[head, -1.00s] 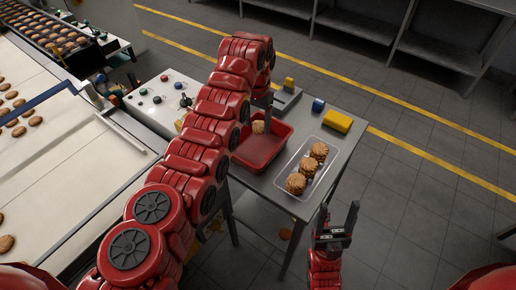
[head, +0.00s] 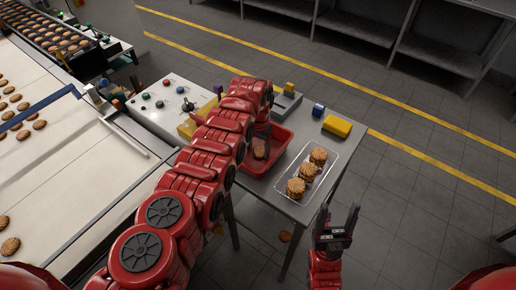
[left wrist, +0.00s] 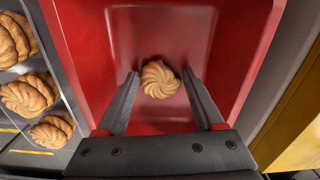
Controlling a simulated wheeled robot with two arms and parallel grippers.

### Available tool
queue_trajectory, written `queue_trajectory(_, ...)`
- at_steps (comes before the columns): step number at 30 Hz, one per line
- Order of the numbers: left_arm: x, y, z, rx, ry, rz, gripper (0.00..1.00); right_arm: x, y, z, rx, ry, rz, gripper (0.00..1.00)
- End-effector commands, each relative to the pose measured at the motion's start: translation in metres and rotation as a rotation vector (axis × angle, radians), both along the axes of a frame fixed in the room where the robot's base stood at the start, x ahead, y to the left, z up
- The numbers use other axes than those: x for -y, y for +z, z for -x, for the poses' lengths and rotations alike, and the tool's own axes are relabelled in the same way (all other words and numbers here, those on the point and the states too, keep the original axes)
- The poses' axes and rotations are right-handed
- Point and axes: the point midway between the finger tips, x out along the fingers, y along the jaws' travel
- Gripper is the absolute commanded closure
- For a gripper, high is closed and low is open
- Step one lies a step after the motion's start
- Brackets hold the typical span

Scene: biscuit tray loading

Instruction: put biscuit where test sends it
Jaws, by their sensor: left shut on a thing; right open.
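A round swirled biscuit (head: 260,153) is at the red tray (head: 283,141); in the left wrist view the biscuit (left wrist: 160,79) lies between my fingertips, over the floor of the red tray (left wrist: 160,20). My left gripper (left wrist: 161,76) is shut on it. In the head view my left gripper (head: 262,143) reaches down into the tray, partly hidden by my arm. Whether the biscuit touches the tray floor I cannot tell. A clear tray (head: 334,152) beside it holds three biscuits (head: 308,172) in a row. My right gripper (head: 336,226) is open and empty, in front of the table.
A grey device (head: 287,103) with a yellow block (head: 289,88) stands behind the red tray. A blue object (head: 318,109) and a yellow block (head: 337,126) lie at the back right. A control panel (head: 160,100) and a conveyor (head: 70,170) with biscuits are left. A brown piece lies on the floor.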

Motion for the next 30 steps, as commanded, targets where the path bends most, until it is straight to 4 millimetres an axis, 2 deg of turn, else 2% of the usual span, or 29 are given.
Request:
queue_trajectory(4,0.0,-0.004,0.0,0.0,0.0,0.0,0.51,0.0,-0.004,0.0,0.0,0.0,0.0,0.38)
queue_trajectory(5,0.0,-0.003,0.0,-0.001,0.0,0.0,0.29,0.0,-0.004,0.0,0.0,0.0,0.0,0.38)
queue_trajectory(9,0.0,-0.002,0.0,-0.001,0.0,0.0,0.04,0.0,-0.002,0.0,0.0,0.0,0.0,0.38)
queue_trajectory(10,0.0,-0.002,0.0,-0.001,0.0,0.0,0.01,0.0,-0.002,0.0,0.0,0.0,0.0,0.38)
queue_trajectory(17,0.0,-0.002,0.0,-0.001,0.0,0.0,0.01,0.0,-0.002,0.0,0.0,0.0,0.0,0.38)
queue_trajectory(23,-0.001,0.006,0.0,-0.001,0.0,-0.002,0.01,0.0,0.001,0.0,0.0,0.0,0.0,0.38)
queue_trajectory(29,-0.001,0.032,-0.001,0.003,0.002,0.001,0.01,0.0,0.003,0.0,0.0,0.0,0.0,0.38)
queue_trajectory(30,0.0,0.039,-0.003,0.008,0.001,0.001,0.01,0.0,-0.005,0.0,0.0,0.0,0.0,0.38)
